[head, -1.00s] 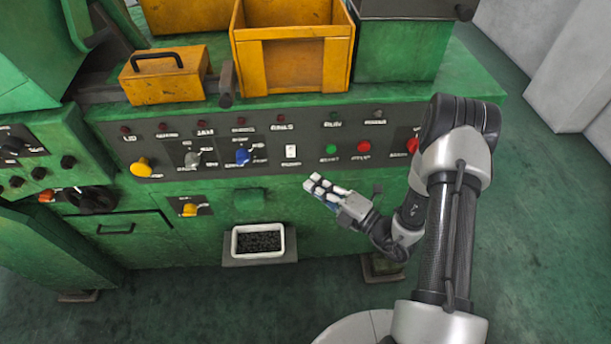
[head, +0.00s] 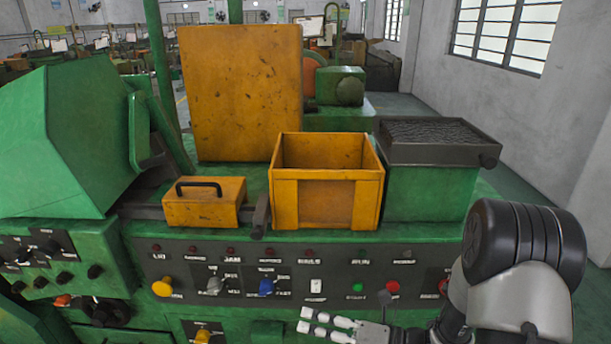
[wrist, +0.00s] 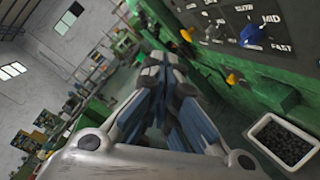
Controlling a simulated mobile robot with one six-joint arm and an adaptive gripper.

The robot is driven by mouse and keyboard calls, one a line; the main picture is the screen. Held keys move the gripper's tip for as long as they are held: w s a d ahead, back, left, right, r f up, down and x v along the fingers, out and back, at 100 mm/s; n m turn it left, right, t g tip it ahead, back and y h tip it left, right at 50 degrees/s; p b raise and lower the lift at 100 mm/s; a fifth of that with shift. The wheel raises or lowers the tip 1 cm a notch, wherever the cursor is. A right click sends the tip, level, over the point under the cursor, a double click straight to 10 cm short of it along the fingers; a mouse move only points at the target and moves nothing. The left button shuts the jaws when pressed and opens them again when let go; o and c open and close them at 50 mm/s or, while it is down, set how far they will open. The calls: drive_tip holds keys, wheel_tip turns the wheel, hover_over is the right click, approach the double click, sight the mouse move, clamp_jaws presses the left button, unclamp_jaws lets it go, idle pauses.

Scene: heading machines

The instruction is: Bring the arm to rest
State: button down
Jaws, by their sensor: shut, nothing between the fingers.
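My gripper (head: 318,324) shows at the bottom edge of the head view, in front of the lower part of the green machine's control panel (head: 330,262). Its white-tipped fingers point left. In the wrist view my gripper (wrist: 163,62) is shut, with nothing between the fingers. My arm comes in from the right of the head view and hides part of the panel's right end.
On the machine stand an open yellow bin (head: 326,205), a yellow box with a handle (head: 204,207) and a green bin with a dark lid (head: 430,194). A white tray of dark pieces (wrist: 262,122) is low at right in the wrist view. Floor is clear at far right.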

drive_tip(key=s+r+n+g+h, duration=0.4)
drive_tip(key=s+n, duration=0.5)
drive_tip(key=n, duration=0.1)
drive_tip(key=s+r+n+g+h, duration=0.3)
drive_tip(key=s+n+g+h, duration=0.1)
drive_tip(key=s+n, duration=0.5)
drive_tip(key=s+d+r+n+t+h, duration=0.1)
drive_tip(key=d+r+n+t+h, duration=0.1)
drive_tip(key=d+n, duration=0.4)
drive_tip(key=s+d+r+n+t+h, duration=0.1)
drive_tip(key=d+r+n+t+h, duration=0.2)
drive_tip(key=d+n+t+h, duration=0.2)
drive_tip(key=d+n+h, duration=0.1)
drive_tip(key=n, duration=0.2)
drive_tip(key=shift+d+r+h, duration=0.15)
drive_tip(key=shift+r+h, duration=0.05)
drive_tip(key=shift+h, duration=0.1)
